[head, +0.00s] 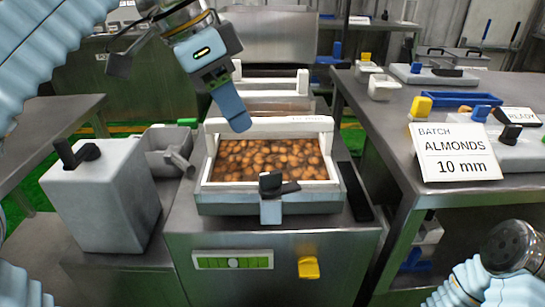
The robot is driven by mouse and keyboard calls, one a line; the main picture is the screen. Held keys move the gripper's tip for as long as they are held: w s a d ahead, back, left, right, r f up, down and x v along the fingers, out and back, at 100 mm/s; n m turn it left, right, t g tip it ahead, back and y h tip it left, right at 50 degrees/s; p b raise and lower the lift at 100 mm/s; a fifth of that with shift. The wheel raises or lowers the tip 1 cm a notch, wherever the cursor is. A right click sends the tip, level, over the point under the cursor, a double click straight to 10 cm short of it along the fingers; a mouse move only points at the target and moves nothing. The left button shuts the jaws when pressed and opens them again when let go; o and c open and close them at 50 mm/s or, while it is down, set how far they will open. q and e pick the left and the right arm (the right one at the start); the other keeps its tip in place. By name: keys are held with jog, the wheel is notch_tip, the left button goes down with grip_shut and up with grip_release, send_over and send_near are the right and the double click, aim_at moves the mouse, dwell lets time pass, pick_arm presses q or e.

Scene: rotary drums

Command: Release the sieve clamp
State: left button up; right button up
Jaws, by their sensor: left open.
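A sieve frame (212,185) with pale walls holds a bed of brown almonds (268,160) on top of the steel machine. The sieve clamp, a black lever (272,184), sits at the middle of the sieve's front edge above a grey tab (270,211). The lever's arm points to the right. My left gripper (231,108) is open and empty, with its blue fingers pointing down over the sieve's back left rim. It is above and behind the clamp, apart from it. Its second finger is mostly hidden.
A grey box (105,200) with a black handle stands left of the machine. A green button panel (233,260) and yellow knob (308,268) are on the machine's front. A right-hand bench (390,120) carries a sign (455,152) reading "BATCH ALMONDS 10 mm".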

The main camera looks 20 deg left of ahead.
aim_at(269, 173)
pick_arm(q)
jog(key=b+x, duration=0.3)
jog(key=x, duration=1)
jog(key=shift+s+f, duration=0.1)
